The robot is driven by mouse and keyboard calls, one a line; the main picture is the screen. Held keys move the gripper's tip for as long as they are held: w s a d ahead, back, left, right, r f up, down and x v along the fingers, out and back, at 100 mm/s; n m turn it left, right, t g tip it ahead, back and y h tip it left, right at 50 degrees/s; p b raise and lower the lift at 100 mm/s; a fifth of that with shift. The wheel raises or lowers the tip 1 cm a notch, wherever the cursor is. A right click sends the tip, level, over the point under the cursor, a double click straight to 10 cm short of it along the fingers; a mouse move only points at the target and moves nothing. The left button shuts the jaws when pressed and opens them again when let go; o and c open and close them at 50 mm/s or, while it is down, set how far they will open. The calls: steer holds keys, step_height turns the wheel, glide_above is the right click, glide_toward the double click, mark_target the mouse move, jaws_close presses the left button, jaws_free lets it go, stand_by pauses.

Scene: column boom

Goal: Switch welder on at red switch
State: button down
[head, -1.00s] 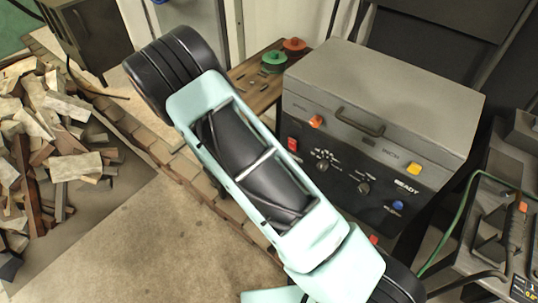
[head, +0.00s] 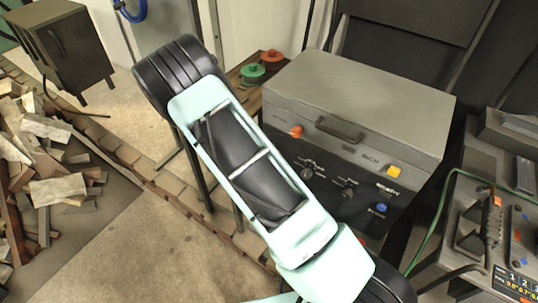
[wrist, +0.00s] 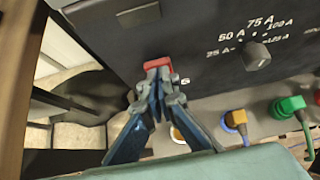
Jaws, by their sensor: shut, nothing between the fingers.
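The welder (head: 365,95) is a grey box with a dark front panel, knobs and a top handle. In the head view, my pale green arm crosses in front of the panel's left part, and the red switch is hidden there. In the wrist view the red switch (wrist: 158,62) shows on the dark panel (wrist: 190,40). My gripper (wrist: 158,74) is shut and empty, its tips right at the switch's lower edge in the picture. I cannot tell whether they touch it. The current dial (wrist: 257,56) is to the right.
Blue (wrist: 236,121) and green (wrist: 290,107) plugs with cables are below the panel in the wrist view. A bench with green (head: 252,72) and red (head: 272,56) spools stands behind the arm. A wood pile (head: 50,165) lies left; bare floor (head: 150,240) is in front.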

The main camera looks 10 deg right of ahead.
steer(key=shift+w+d+r, duration=0.2)
steer(key=shift+r, duration=0.1)
steer(key=shift+r+p, duration=0.45)
steer(key=shift+r, duration=0.25)
